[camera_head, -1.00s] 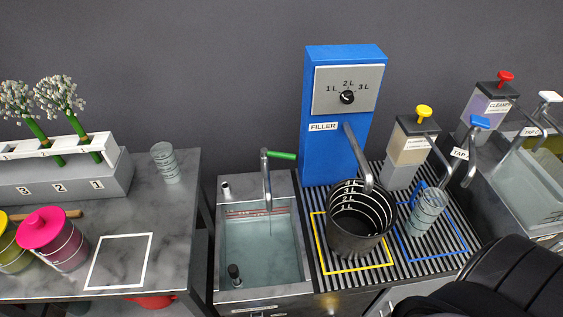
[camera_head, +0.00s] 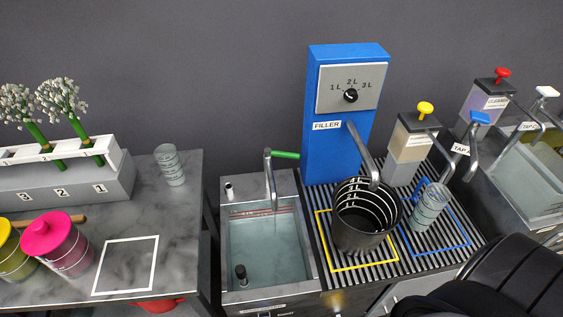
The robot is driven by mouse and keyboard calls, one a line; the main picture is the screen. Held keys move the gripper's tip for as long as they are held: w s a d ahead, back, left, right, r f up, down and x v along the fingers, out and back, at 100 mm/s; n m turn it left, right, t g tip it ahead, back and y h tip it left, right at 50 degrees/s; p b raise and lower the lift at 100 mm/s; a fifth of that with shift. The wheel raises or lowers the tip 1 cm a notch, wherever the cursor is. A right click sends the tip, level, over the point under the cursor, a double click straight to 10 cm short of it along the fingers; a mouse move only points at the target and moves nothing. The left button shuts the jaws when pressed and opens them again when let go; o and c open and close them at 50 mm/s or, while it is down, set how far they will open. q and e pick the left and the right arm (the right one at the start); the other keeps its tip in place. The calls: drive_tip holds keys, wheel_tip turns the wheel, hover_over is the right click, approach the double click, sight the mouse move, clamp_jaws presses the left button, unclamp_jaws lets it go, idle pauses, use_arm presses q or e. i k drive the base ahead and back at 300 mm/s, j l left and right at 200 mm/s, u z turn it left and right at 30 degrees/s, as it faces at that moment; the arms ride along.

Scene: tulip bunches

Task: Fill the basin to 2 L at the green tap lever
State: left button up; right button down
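The basin (camera_head: 270,294) is a grey sink set in the counter at the middle, holding clear bluish water. A red line with small markings runs along its back inner wall, near the water surface; I cannot read the level exactly. A grey tap (camera_head: 271,185) stands at its back edge with the spout over the basin. The green tap lever (camera_head: 285,155) sticks out to the right from the top of the tap. No stream is clearly visible under the spout. A dark plug-like knob (camera_head: 241,272) stands at the basin's front left. Neither gripper is in view.
A blue filler (camera_head: 335,150) with a dial stands right of the basin. A black bucket (camera_head: 362,238) stands under its spout within a yellow outline. A glass (camera_head: 429,206) stands in a blue outline. A marble table (camera_head: 190,240) with jars and flowers is at left.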

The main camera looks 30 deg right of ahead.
sight(269, 152)
drive_tip(key=i+j+z, duration=0.2)
drive_tip(key=j, duration=0.65)
drive_tip(key=j+z, duration=0.25)
drive_tip(key=j, duration=0.6)
